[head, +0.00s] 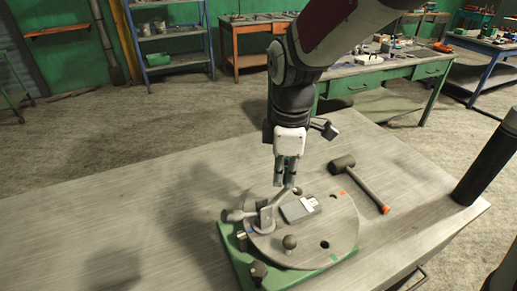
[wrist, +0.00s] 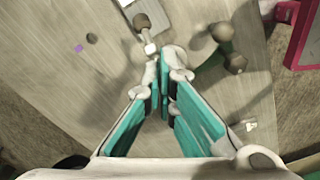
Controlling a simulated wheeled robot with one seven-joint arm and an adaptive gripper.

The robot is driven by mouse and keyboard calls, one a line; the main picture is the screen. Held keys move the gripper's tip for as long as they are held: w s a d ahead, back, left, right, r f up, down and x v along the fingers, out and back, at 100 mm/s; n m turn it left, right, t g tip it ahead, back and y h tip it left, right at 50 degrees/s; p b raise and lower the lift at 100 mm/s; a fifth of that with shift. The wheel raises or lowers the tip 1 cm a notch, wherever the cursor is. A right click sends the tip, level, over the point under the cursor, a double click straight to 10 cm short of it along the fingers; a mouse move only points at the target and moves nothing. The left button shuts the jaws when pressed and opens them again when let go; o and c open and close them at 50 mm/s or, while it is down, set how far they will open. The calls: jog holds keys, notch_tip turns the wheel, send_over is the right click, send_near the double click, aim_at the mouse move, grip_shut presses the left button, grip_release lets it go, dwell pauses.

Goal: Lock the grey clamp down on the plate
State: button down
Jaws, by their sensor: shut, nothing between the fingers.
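The grey clamp (head: 266,217) stands on the left part of the round grey plate (head: 335,238). One grey bar of it slants up to the right, toward my gripper; another part reaches left over the plate's edge. My gripper (head: 286,185) points down with its fingers together and nothing between them. Its tips are at or just above the upper end of the slanting bar; I cannot tell if they touch. In the wrist view the teal fingers (wrist: 163,82) converge beside pale rounded clamp parts (wrist: 175,54). A flat grey block (head: 299,208) lies on the plate, right of the clamp.
The plate rests on a green base (head: 239,262) on the metal table (head: 165,200). A mallet (head: 343,165) lies behind right. A dark cylinder (head: 487,160) stands at the right table edge. The table's left is clear.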

jog(key=shift+f, duration=0.1)
jog(key=shift+w+d+f+b, duration=0.1)
jog(key=shift+d+f+b, duration=0.1)
jog(key=shift+f+b, duration=0.65)
jog(key=shift+w+d+f+b, duration=0.15)
jog(key=shift+f+b, duration=0.25)
jog(key=shift+f, duration=0.85)
jog(key=shift+s+r, duration=0.1)
jog(key=shift+r+p, duration=1.95)
jog(key=shift+r, duration=1.5)
